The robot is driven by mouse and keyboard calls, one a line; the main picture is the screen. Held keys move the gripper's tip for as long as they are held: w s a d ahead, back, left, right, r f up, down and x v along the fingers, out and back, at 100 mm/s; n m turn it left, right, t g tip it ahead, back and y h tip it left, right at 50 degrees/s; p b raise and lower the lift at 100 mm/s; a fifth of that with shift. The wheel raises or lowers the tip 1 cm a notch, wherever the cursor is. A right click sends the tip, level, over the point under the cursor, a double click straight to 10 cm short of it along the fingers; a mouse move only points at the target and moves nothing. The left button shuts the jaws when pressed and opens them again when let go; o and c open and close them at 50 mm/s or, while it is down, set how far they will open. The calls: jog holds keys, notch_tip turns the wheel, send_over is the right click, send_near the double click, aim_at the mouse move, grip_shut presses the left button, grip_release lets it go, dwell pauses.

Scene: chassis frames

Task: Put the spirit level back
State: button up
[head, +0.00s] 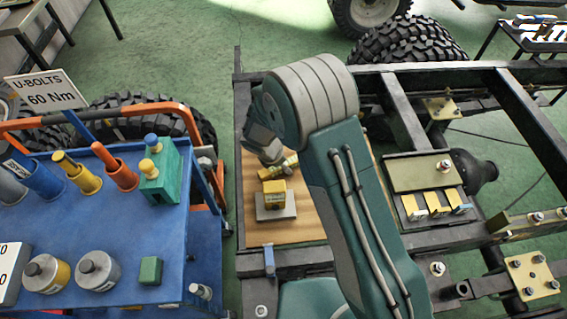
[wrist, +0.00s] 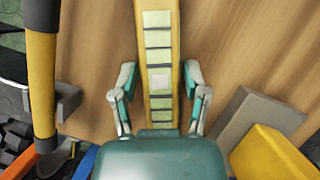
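A long yellow bar with a row of pale green squares, which looks like the spirit level (wrist: 159,48), lies on the wooden board (wrist: 235,50) in the wrist view. Its far end runs out of the top of the picture and its near end is hidden behind my gripper's palm. My gripper (wrist: 160,90) is open, one finger on each side of the bar, with a gap on both sides. In the head view my gripper (head: 265,145) is over the board, and a yellow piece (head: 280,168) beside it is partly hidden by my arm.
A yellow block (head: 274,193) on a grey plate (head: 276,211) stands close by on the board. A blue cart (head: 130,225) with tools and an orange rail (head: 120,107) is at the left. A tray (head: 425,172) with yellow pieces is on the black chassis frame at the right.

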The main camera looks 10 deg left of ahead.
dwell(0.3)
jog(key=v, duration=1.2)
jog(key=shift+d+r, duration=0.1)
jog(key=shift+r, duration=0.05)
jog(key=s+d+r+m+y, duration=0.2)
jog(key=s+d+r+m, duration=0.2)
jog(key=d+r+m, duration=1)
jog(key=s+d+r+m+t, duration=0.1)
jog(key=s+d+r+m, duration=0.3)
jog(key=s+d+m, duration=0.1)
jog(key=s+d+r+m+t+y, duration=0.1)
jog(key=s+d+r+m, duration=0.4)
jog(key=s, duration=0.5)
jog(key=shift+d+r+m+t+y, duration=0.2)
jog(key=shift+d+m+t+y, duration=0.15)
jog(key=shift+d+m, duration=0.55)
